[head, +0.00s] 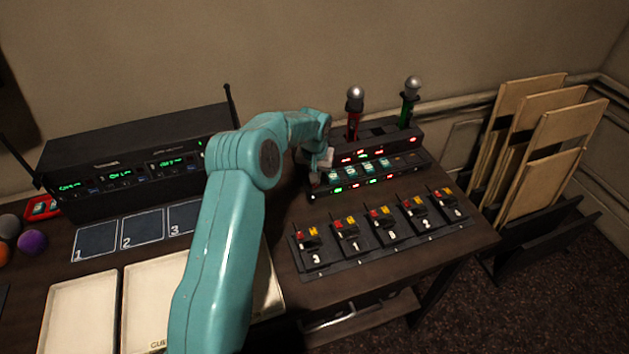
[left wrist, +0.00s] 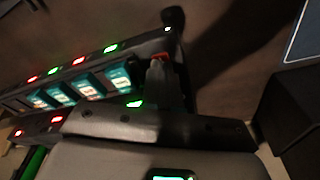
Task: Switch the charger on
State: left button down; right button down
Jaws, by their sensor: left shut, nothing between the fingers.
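The charger (head: 402,174) is a long black unit at the back of the desk, with teal-lit packs in its slots and rows of red and green lights. It also fills the left of the left wrist view (left wrist: 92,66). My left gripper (head: 318,172) is at the charger's left end, shut and empty. In the left wrist view its fingertips (left wrist: 157,72) are right by a small red switch (left wrist: 160,56) at the charger's end. I cannot tell whether they touch it. The fingers partly cover the switch. My right gripper is not in view.
Two microphones, one red (head: 353,122) and one green (head: 407,108), stand behind the charger. A black rack (head: 350,262) of numbered packs lies in front. A black receiver unit (head: 140,150) is left, with numbered cards (head: 142,232) before it. Wooden panels (head: 550,150) stand right.

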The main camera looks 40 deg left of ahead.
pick_arm(q)
notch_tip(320, 180, up, 6)
jog(key=p, duration=0.2)
jog(key=shift+r+p, duration=0.15)
jog(key=shift+p, duration=0.25)
dwell(0.4)
